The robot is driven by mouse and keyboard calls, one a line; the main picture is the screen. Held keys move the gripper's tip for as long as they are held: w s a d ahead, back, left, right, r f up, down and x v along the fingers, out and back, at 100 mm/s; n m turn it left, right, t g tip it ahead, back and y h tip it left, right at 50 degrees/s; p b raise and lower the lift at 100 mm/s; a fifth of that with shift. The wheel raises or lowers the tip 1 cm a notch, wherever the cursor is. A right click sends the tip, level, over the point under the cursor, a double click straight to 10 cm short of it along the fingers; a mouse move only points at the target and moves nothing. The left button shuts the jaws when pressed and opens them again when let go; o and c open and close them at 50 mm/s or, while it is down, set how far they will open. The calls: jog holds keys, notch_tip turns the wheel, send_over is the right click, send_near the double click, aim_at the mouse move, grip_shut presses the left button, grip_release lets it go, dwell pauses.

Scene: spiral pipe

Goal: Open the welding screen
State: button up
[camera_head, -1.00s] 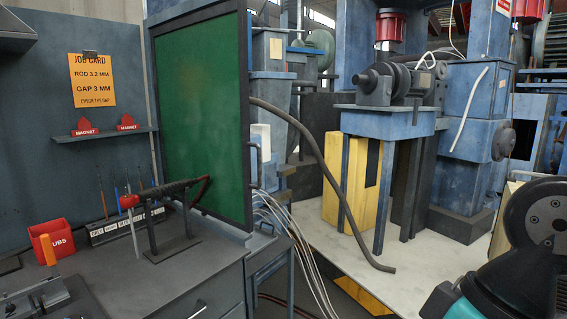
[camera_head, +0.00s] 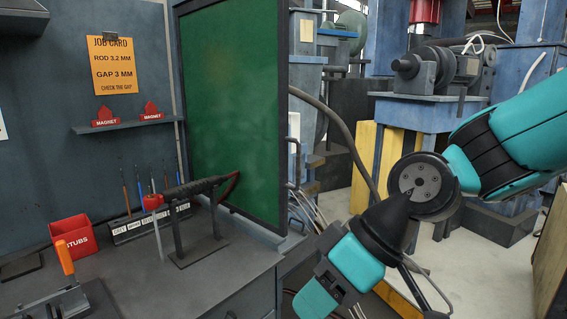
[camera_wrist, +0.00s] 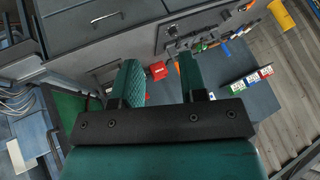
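The welding screen (camera_head: 230,115) is a green panel in a dark frame at the right end of the welding bench in the head view. It stands upright, its green face turned toward the bench. Part of it shows at the left of the wrist view (camera_wrist: 68,106). My gripper (camera_wrist: 160,70) shows two teal fingers spread apart in the wrist view, with nothing held between them. In the head view my arm bends down at the right of the screen, apart from it in the picture.
The bench top (camera_head: 225,262) carries a torch on a stand (camera_head: 190,190), a red stubs tub (camera_head: 72,236) and a rod rack (camera_head: 130,230). Hoses (camera_head: 345,140) hang behind the screen. A blue machine table (camera_head: 425,112) stands at the right. Pale floor lies below it.

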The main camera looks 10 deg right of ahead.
jog(key=w+r+t+y+p, duration=0.2)
jog(key=w+t+y, duration=0.2)
jog(key=w, duration=0.8)
jog(key=w+d+m+t+h+p, duration=0.2)
jog(key=w+d+m+t+h, duration=0.2)
jog(key=w+d+t, duration=0.9)
jog(key=g+p, duration=0.2)
jog(key=p, duration=0.9)
send_over(298, 185)
jog(key=shift+w+d+r, duration=0.1)
jog(key=shift+w+d, duration=0.05)
jog(key=shift+w, duration=0.2)
jog(key=shift+c, duration=0.2)
grip_shut()
